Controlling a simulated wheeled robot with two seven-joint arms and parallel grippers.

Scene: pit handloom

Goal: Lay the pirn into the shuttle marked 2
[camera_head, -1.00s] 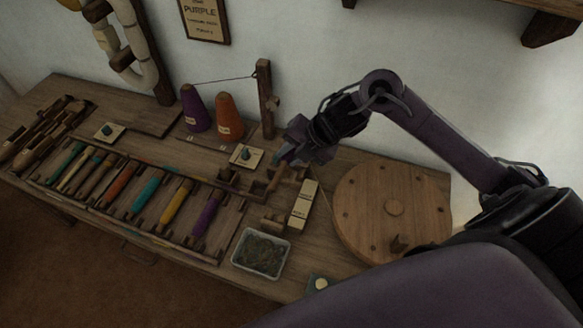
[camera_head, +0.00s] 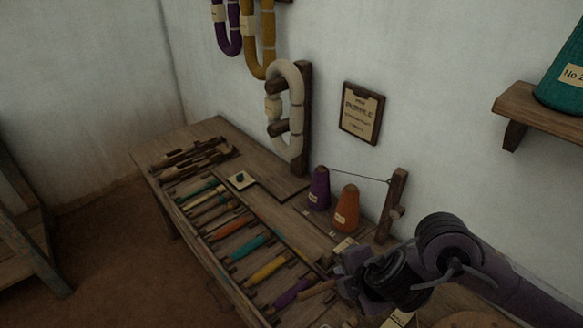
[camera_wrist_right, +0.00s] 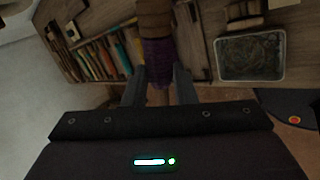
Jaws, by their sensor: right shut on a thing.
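My right gripper (camera_head: 345,278) is at the near right of the bench. In the wrist view the right gripper (camera_wrist_right: 159,82) is shut on the pirn (camera_wrist_right: 158,60), which has purple yarn and a bare wooden end pointing away. In the head view the gripper and bench clutter hide most of this pirn. The shuttles (camera_head: 195,156) are dark wooden pieces lying side by side at the far left end of the bench, well apart from the gripper. Their number marks are too small to read, so I cannot tell which is marked 2. My left gripper is not in view.
A rack of coloured pirns (camera_head: 246,245) runs along the bench front. Purple (camera_head: 318,188) and orange (camera_head: 346,208) yarn cones and a wooden post (camera_head: 393,205) stand behind it. A tray (camera_wrist_right: 250,77) shows in the wrist view.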

